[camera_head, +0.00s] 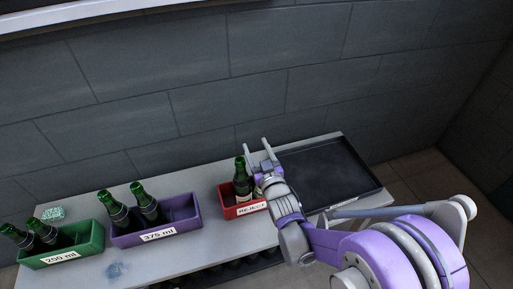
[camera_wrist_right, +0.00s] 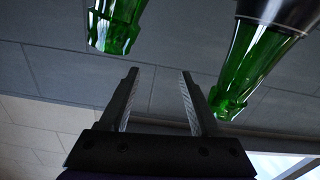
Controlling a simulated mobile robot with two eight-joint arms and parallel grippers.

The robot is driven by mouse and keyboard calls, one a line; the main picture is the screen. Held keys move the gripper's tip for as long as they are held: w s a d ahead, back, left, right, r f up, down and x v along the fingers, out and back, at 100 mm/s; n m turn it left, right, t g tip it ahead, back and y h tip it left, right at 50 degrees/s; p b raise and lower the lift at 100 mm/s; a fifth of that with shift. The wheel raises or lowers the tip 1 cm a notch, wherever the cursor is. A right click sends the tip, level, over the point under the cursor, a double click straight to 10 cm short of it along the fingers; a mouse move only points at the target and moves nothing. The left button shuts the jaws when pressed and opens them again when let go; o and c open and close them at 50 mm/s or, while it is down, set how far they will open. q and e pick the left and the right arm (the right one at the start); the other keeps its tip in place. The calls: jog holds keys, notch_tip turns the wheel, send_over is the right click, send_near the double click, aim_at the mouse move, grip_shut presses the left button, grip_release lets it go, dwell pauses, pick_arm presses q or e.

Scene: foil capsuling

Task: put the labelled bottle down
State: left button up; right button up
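A dark green bottle (camera_head: 243,182) stands in the red bin (camera_head: 229,213) marked REJECT; a paler band shows around its body. My right gripper (camera_head: 258,152) is just right of this bottle, fingers apart and pointing toward the wall. In the right wrist view, the two fingers (camera_wrist_right: 157,85) are spread with nothing between them. That view also shows two green bottle necks, a left one (camera_wrist_right: 117,25) cut off by the top edge and a right one (camera_wrist_right: 250,60), both apart from the fingers. I cannot tell which bottle is the labelled one. My left gripper is not in view.
A purple bin (camera_head: 184,212) marked 375 ml holds two bottles, with free room at its right. A black tray (camera_head: 325,175) on the right is empty. A grey wall stands behind the table.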

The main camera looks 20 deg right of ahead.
jog(key=s+f+g, duration=0.2)
jog(key=s+g, duration=0.2)
jog(key=s, duration=0.6)
jog(key=s+f+m+g, duration=0.1)
jog(key=s+g, duration=0.4)
jog(key=s, duration=0.6)
jog(key=s+d+f+g+p, duration=0.1)
jog(key=s+f+g, duration=0.3)
jog(key=s, duration=0.7)
jog(key=shift+m+g+h, duration=0.3)
jog(key=shift+d+r, duration=0.1)
jog(key=shift+d, duration=0.05)
